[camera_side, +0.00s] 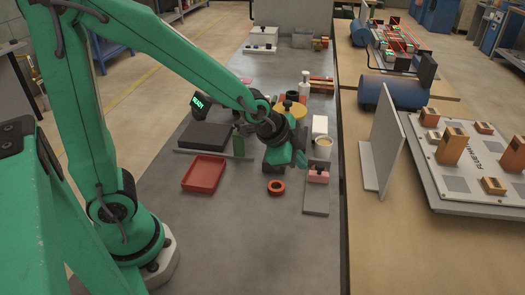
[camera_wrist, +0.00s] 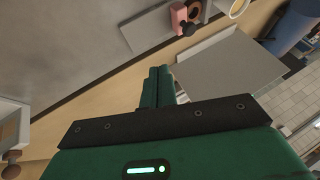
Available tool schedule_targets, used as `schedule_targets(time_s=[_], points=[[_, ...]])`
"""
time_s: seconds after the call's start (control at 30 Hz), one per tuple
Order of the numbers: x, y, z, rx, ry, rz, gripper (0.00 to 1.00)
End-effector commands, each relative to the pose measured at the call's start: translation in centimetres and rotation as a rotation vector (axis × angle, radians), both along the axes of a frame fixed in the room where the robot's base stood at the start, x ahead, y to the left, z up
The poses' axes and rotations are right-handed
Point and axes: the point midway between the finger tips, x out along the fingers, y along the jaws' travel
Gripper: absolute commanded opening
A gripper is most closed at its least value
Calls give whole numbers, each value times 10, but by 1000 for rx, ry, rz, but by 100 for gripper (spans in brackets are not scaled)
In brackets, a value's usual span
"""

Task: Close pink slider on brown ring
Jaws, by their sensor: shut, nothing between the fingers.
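The pink slider (camera_side: 318,177) sits on a grey rail plate (camera_side: 316,203) right of my gripper and has a dark knob on top. It also shows at the top of the wrist view (camera_wrist: 179,18), with a brown piece (camera_wrist: 194,9) beside it that may be the brown ring; its shape is cut off there. An orange-red ring (camera_side: 276,187) lies flat on the table, left of the rail plate and apart from it. My gripper (camera_side: 300,159) is left of the slider, apart from it, its fingers shut and empty; the fingers also show in the wrist view (camera_wrist: 160,72).
A red tray (camera_side: 204,173) lies to the left, with a black box (camera_side: 205,136) behind it. A cream cup (camera_side: 323,147) and a white block (camera_side: 320,125) stand behind the slider. A grey upright panel (camera_side: 381,150) stands to the right. The table front is clear.

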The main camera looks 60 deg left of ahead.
Motion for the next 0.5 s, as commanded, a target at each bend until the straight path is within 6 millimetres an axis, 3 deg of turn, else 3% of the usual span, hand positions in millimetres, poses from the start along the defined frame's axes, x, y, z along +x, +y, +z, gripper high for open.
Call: schedule_targets(time_s=[0.5], points=[[25, -1, -38, 4, 2, 3, 0]])
